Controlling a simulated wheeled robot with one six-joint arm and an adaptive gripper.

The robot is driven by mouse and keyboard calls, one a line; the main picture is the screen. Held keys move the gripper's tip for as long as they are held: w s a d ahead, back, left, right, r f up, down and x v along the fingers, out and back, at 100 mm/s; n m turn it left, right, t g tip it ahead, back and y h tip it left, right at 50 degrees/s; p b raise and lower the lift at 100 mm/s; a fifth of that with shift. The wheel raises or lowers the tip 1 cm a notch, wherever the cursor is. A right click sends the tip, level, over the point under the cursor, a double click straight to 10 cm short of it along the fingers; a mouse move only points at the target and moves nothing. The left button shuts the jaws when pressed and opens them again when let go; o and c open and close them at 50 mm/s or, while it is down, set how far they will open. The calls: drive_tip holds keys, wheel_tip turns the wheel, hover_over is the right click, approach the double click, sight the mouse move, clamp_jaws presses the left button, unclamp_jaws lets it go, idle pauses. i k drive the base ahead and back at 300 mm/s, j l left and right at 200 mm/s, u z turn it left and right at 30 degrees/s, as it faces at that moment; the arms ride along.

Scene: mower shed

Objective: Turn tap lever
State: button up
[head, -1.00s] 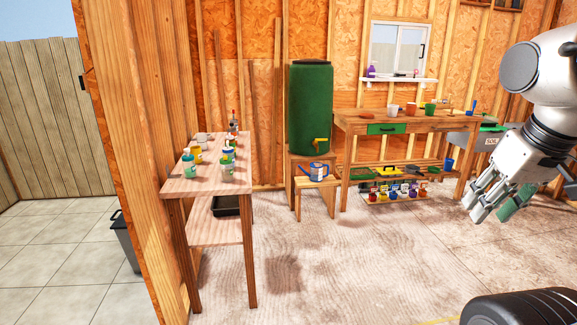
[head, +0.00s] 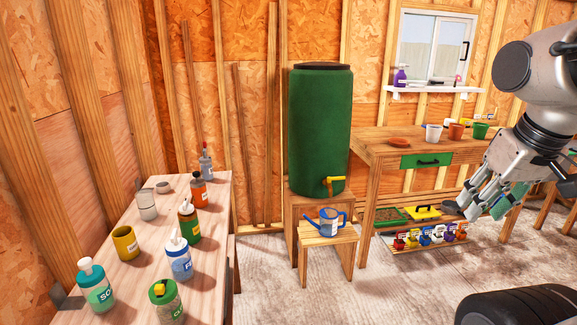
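The tap lever (head: 340,181) is yellow and sits on the tap low on the front of a green water barrel (head: 318,130) with a dark lid. The barrel stands on a wooden stand. A blue watering can (head: 327,222) stands on a low wooden stool (head: 327,239) below the tap. My gripper (head: 480,203) is at the right in the head view, well apart from the tap and nearer to me. A green piece shows beside its fingers; I cannot tell whether it is held. Whether the fingers are open or shut is unclear.
A wooden bench (head: 190,270) with several bottles and cups runs along the left. A potting bench (head: 385,147) with pots on top and a low shelf of small containers stands right of the barrel. Concrete floor (head: 385,285) is clear in front of the stool.

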sight(329, 179)
drive_tip(key=i+j+z, duration=0.1)
drive_tip(key=i, duration=1.9)
drive_tip(key=i+j+z, duration=0.15)
drive_tip(key=i+z, duration=0.15)
drive_tip(key=i, duration=0.05)
